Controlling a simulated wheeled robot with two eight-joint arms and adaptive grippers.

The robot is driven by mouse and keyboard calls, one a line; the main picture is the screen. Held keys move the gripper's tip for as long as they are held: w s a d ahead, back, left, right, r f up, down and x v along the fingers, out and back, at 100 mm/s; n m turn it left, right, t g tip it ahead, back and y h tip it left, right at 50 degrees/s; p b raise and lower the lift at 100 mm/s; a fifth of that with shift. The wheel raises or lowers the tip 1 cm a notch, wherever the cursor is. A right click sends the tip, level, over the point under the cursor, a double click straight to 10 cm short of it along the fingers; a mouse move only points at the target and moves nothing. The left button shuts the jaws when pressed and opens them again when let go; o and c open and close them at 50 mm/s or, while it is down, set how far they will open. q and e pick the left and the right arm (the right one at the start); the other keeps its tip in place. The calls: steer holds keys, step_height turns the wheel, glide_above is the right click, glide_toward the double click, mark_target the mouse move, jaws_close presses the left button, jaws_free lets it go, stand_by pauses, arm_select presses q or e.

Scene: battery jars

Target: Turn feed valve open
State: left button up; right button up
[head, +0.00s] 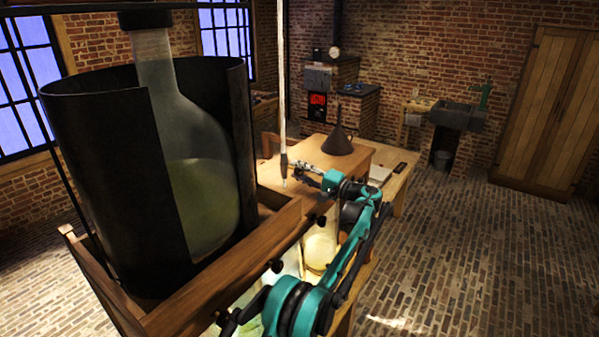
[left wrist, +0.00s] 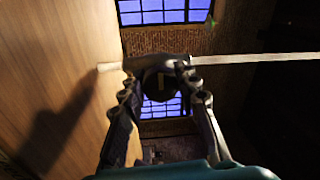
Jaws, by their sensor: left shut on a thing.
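A thin white feed tube (head: 282,80) hangs down in the middle of the head view, with a dark fitting (head: 284,161) near its lower end that looks like the feed valve. My left gripper (head: 299,167) is at this fitting, coming from its right, and is shut on it. In the left wrist view the tube (left wrist: 255,58) runs in from the right to a grey metal fitting (left wrist: 157,63). The fingers of my left gripper (left wrist: 160,80) stand on both sides of a dark round part (left wrist: 160,88) there. The valve's turn angle cannot be told. My right gripper is not in view.
A large glass flask (head: 197,190) stands inside a dark curved shield (head: 110,180) in a wooden frame (head: 220,262) with dark knobs. A dark funnel (head: 339,142) sits on a wooden box behind my gripper. A lit yellowish jar (head: 320,252) is below my arm. Brick floor is clear at right.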

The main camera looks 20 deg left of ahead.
arm_select(q)
steer(key=o, duration=1.2)
steer(key=shift+c, duration=0.2)
steer(key=v, duration=1.2)
